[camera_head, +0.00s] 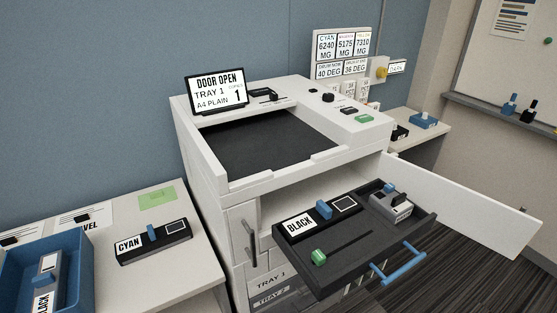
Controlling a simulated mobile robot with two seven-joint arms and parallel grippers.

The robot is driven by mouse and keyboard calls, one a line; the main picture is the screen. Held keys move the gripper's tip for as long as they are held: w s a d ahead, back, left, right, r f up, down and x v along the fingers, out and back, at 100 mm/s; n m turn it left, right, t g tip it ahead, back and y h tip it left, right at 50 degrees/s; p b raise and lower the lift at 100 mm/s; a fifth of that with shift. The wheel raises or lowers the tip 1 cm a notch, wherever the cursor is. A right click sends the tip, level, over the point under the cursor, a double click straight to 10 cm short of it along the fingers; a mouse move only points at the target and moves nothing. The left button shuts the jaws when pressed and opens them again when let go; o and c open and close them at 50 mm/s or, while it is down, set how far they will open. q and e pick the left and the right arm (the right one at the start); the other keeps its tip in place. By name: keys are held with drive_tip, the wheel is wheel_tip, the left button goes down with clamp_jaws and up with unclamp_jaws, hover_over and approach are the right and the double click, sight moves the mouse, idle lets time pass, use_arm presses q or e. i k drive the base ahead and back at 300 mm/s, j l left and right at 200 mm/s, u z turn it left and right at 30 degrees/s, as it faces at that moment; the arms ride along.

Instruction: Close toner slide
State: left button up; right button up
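The toner slide (355,259) is a dark tray pulled out from the front of the white printer (222,180). A blue bar handle (398,265) is fixed to its front edge. A cartridge labelled BLACK (300,225) with a blue grip lies at the slide's left. A grey and black block with a blue tab (391,206) sits at its right. A green knob (319,257) is on the slide near the front left. The printer's screen (217,89) reads DOOR OPEN. Neither of my grippers is in view.
The white printer door (465,215) stands swung open to the right of the slide. A left table (205,275) holds a CYAN cartridge (154,242) and a blue bin (80,262). A side table (432,141) stands behind at right. Dark floor shows beyond the handle.

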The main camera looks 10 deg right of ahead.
sight(353, 246)
drive_tip(key=z, duration=1.15)
drive_tip(key=k+l, duration=0.1)
drive_tip(key=l, duration=0.2)
